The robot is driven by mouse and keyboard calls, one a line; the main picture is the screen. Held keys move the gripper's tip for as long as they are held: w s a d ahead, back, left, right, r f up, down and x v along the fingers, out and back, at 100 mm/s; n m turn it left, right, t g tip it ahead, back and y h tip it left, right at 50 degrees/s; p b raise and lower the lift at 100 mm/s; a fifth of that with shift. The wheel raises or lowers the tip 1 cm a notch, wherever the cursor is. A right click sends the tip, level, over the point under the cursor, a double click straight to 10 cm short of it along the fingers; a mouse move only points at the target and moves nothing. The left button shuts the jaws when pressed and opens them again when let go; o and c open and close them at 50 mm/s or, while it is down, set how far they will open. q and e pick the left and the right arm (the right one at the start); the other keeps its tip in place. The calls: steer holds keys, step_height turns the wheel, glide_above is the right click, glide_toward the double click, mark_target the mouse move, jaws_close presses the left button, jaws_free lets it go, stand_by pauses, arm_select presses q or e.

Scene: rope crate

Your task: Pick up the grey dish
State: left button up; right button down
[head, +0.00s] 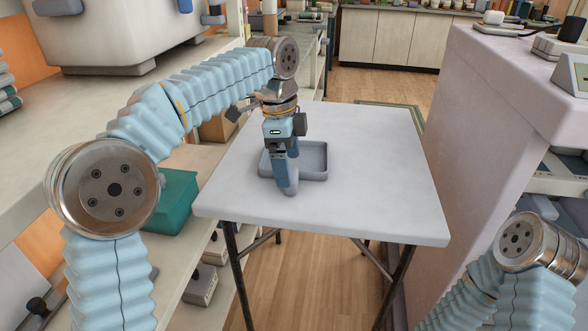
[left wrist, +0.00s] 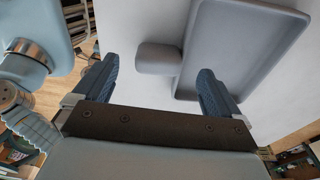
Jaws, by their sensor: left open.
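The grey dish (head: 314,158) is a shallow rectangular tray on the white table (head: 385,165). It fills the upper right of the left wrist view (left wrist: 232,52), where a stubby rounded handle (left wrist: 158,58) sticks out from its side. My left gripper (head: 287,183) points down at the dish and hides part of it in the head view. In the left wrist view its two open fingers (left wrist: 158,88) stand apart, one on each side of the handle's line. Nothing is between them in their grip. Whether the fingers touch the dish cannot be told. My right gripper is out of view.
The table is otherwise bare, with free room right of and behind the dish. A shelf bench with a teal bin (head: 174,202) stands left. A pale cabinet (head: 490,130) stands close on the right. Wooden floor shows below the table.

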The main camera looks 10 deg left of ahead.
arm_select(q)
step_height(320, 180, down, 4)
steer(key=shift+d+r, duration=0.1)
steer(key=shift+r, duration=0.15)
steer(key=c, duration=1.3)
steer(key=shift+r, duration=0.1)
steer(key=shift+c, duration=0.2)
